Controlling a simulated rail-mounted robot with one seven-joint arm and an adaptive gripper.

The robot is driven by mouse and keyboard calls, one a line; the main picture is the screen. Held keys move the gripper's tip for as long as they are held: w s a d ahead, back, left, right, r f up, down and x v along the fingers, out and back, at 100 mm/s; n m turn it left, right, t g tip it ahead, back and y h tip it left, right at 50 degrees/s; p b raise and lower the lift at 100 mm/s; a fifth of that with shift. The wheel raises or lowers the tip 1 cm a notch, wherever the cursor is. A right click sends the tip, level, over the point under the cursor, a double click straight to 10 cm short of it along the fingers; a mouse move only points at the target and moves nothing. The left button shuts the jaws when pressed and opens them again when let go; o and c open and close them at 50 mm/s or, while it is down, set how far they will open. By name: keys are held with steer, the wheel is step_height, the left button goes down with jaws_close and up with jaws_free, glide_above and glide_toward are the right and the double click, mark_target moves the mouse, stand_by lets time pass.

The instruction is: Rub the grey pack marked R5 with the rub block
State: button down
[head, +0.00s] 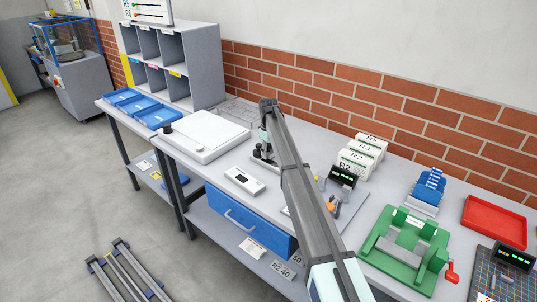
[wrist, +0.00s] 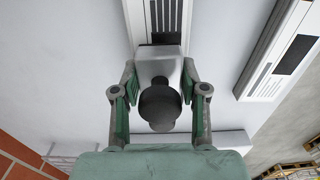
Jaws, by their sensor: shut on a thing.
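My gripper (wrist: 158,100) is shut on the dark round knob of the rub block (wrist: 158,65), a pale grey block, in the wrist view. The block's far edge meets or overlaps a pale item with dark stripes (wrist: 154,22); I cannot tell if they touch. No R5 mark is readable on that item. In the head view my gripper (head: 263,149) is low over the table, left of my arm, and partly hidden. A white block with an R5 label (head: 372,138) stands behind similar R3 and R2 blocks; I cannot tell if it is the grey pack.
A white flat-topped unit (head: 205,133) lies left of my gripper. A small white device with a dark window (head: 243,180) lies nearer the table's front edge. A green press (head: 405,248), blue stacker (head: 428,188) and red tray (head: 494,217) stand to the right. A brick wall is behind.

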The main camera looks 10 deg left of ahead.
mark_target(269, 144)
steer(key=shift+r+p, duration=0.8)
steer(key=shift+r, duration=1.85)
steer(key=shift+f, duration=0.1)
